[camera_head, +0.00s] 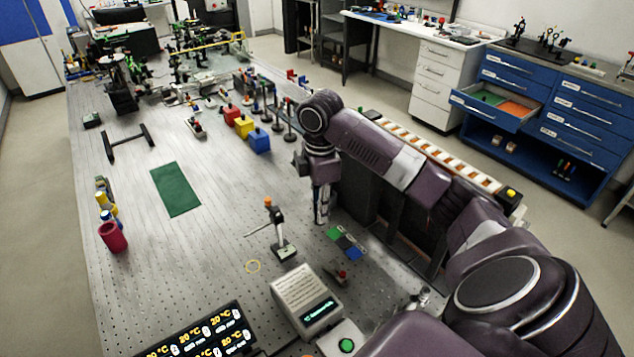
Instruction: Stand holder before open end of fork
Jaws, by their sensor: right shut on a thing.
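My right gripper (321,203) points down over the right side of the perforated table, in front of a dark box. It is shut on a slim silvery upright piece that seems to be the holder; the fingers and the dark arm hide much of it, and I cannot tell if its foot touches the table. A black frame with two end pieces joined by a bar (129,144) lies at the left; it may be the fork, but I cannot make out its open end for sure. My left gripper is not in view.
A black stand with an orange top (280,246) is left of my right gripper. A green mat (175,189) lies mid-left. A control box (306,300) and display (205,335) stand in front. Yellow (243,126) and blue (258,140) blocks stand behind. The table centre is bare.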

